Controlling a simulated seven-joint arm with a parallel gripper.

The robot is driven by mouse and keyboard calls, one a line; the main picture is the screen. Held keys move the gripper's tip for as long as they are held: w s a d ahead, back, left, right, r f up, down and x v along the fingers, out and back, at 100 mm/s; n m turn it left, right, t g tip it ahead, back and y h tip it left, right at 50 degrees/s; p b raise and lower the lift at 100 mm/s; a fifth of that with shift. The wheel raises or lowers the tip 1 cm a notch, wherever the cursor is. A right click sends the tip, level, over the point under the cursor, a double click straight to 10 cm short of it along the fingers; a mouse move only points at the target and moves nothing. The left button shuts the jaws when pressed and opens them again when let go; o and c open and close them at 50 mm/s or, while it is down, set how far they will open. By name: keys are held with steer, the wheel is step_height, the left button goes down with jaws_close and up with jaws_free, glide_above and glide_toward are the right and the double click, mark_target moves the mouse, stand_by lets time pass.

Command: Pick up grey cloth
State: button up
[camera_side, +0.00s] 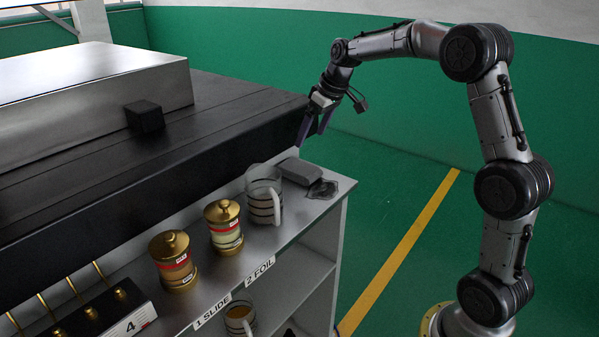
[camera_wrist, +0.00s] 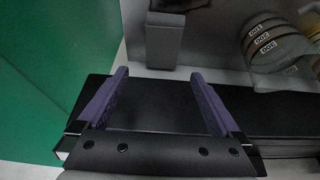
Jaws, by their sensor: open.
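A small crumpled dark grey cloth (camera_side: 322,189) lies flat at the right end of the shelf top, beside a grey block. In the wrist view a dark patch (camera_wrist: 178,4) at the top edge, beyond the block, may be the cloth; most of it is out of frame. My gripper (camera_side: 313,125) is open and empty, pointing down near the right end of the black bench, above and behind the block. In the wrist view its two purple fingers (camera_wrist: 160,73) are spread over the black bench edge, with nothing between them.
The grey block (camera_side: 300,171) stands between my gripper and the cloth; it also shows in the wrist view (camera_wrist: 165,40). A striped clear jug (camera_side: 263,195) and two brass-lidded jars (camera_side: 223,227) (camera_side: 173,261) stand left of it. A black cube (camera_side: 144,116) sits on the bench (camera_side: 235,105).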

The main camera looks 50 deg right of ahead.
glide_above(300, 167)
steer(key=s, duration=0.2)
step_height(300, 167, down, 5)
steer(key=shift+w+d+f, duration=0.1)
steer(key=shift+w+f, duration=0.05)
steer(key=shift+s+x, duration=0.2)
steer(key=shift+x, duration=1.05)
steer(key=shift+s+x, duration=0.15)
steer(key=shift+x, duration=1.15)
steer(key=shift+f, duration=0.4)
steer(key=c, duration=1.1)
